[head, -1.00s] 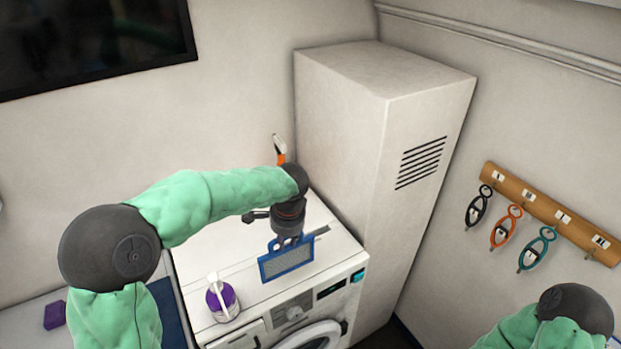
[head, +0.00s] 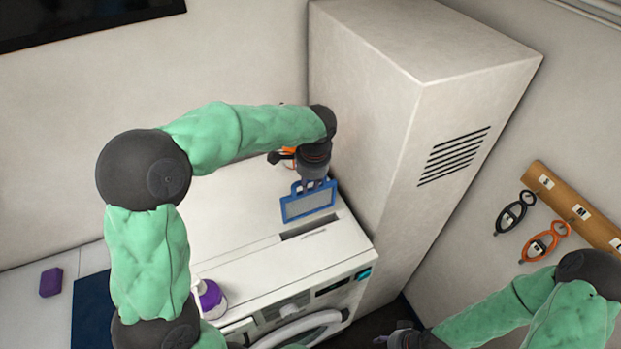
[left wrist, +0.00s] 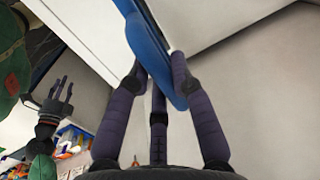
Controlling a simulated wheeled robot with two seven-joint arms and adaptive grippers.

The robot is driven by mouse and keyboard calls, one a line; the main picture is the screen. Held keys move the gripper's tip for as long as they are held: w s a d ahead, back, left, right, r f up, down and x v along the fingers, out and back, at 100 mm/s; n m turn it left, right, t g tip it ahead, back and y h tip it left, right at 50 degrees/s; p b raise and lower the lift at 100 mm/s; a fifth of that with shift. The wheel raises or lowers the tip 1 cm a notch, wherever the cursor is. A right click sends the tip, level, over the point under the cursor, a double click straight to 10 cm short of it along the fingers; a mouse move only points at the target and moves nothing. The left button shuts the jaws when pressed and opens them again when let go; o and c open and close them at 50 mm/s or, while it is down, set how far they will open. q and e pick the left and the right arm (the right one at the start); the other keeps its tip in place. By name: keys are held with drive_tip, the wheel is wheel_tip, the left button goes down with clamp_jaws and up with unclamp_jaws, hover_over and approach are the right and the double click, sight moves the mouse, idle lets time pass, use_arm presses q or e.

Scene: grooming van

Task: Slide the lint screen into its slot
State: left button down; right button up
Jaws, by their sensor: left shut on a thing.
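The lint screen (head: 309,205) has a blue frame around a grey mesh panel. My left gripper (head: 313,183) is shut on its top handle and holds it upright above the back part of the washing machine's top. In the left wrist view the blue frame (left wrist: 152,45) stands between the gripper's fingers (left wrist: 158,80). The slot (head: 304,229) is a dark narrow opening in the machine's top, just in front of and below the screen in the head view. My right gripper (head: 405,338) is low at the bottom of the head view, away from the machine; its finger opening is unclear.
The washing machine (head: 240,262) stands against a tall white cabinet (head: 375,110) on its right. An orange-handled item (head: 290,153) is behind my left gripper. Looped tools hang from a wooden rack (head: 575,208).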

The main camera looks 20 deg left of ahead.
sight(310, 213)
use_arm(q)
drive_tip(key=shift+w+d+f+b, duration=0.15)
drive_tip(key=shift+f+b, duration=0.15)
drive_tip(key=shift+f, duration=0.3)
drive_tip(key=shift+f+b, duration=0.45)
drive_tip(key=shift+f, duration=0.15)
drive_tip(key=shift+f+b, duration=4.4)
drive_tip(key=shift+f, duration=1.85)
drive_tip(key=c, duration=1)
unclamp_jaws()
drive_tip(key=r, duration=0.4)
drive_tip(key=s+d+r, duration=0.1)
drive_tip(key=r, duration=0.6)
drive_tip(key=shift+s+d+r, duration=0.3)
drive_tip(key=shift+r, duration=0.1)
